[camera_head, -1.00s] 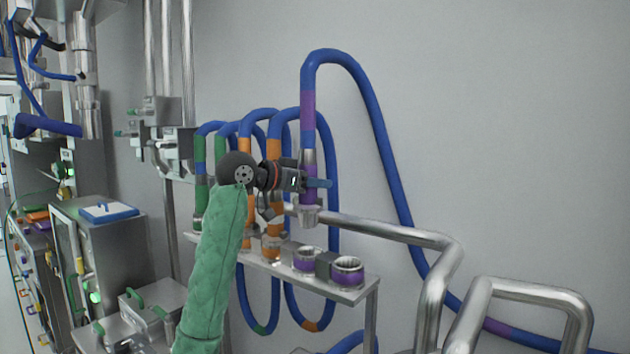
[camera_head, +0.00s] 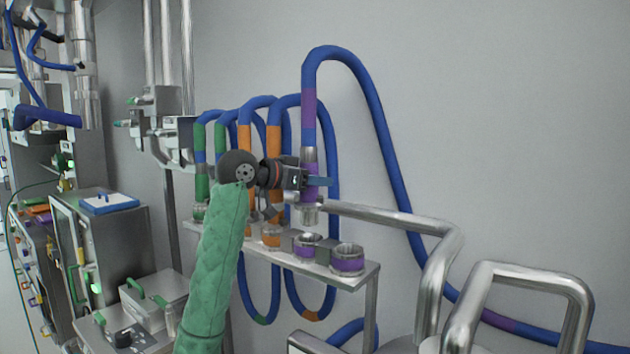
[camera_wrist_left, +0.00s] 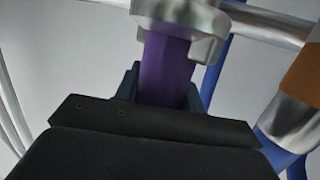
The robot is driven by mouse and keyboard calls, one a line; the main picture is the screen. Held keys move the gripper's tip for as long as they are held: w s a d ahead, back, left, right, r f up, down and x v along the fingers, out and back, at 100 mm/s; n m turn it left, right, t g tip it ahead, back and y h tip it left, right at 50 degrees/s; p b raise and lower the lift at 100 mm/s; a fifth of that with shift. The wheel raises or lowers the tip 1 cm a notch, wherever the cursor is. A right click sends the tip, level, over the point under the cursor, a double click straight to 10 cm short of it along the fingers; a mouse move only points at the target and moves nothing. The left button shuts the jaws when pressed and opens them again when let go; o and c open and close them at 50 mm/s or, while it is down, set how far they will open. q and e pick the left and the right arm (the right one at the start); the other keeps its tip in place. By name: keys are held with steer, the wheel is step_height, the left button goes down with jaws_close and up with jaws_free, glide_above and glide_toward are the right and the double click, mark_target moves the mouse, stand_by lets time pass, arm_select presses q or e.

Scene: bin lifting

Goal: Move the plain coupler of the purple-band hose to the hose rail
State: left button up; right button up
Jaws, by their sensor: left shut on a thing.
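The purple-band hose (camera_head: 383,136) is blue and arches up, then hangs down to its metal coupler (camera_head: 308,215). My left gripper (camera_head: 317,182) is shut on the coupler's purple-banded part and holds it roughly upright. The coupler's open lower end is above the left purple-banded socket (camera_head: 307,246) on the hose rail (camera_head: 346,281), with a small gap between them. A second purple-banded socket (camera_head: 347,258) stands to its right. In the left wrist view the purple band (camera_wrist_left: 167,65) sits between the fingers, below the metal end (camera_wrist_left: 180,17). My right gripper is not in view.
Orange-banded (camera_head: 273,144) and green-banded hoses hang on the rail to the left, close beside my gripper. A bent metal handrail (camera_head: 390,218) passes behind and right of the coupler. Equipment cabinets (camera_head: 115,240) stand at the left. The wall at right is clear.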

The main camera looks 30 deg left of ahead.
mark_target(315, 201)
arm_select(q)
steer(key=shift+w+f, duration=0.1)
steer(key=shift+f, duration=0.05)
steer(key=shift+f+b, duration=0.9)
steer(key=shift+f, duration=0.55)
steer(key=shift+f+b, duration=0.65)
steer(key=shift+f, duration=0.45)
steer(key=shift+f+b, duration=0.6)
steer(key=shift+f, duration=0.55)
stand_by(0.8)
steer(key=o, duration=1.3)
steer(key=shift+c, duration=0.2)
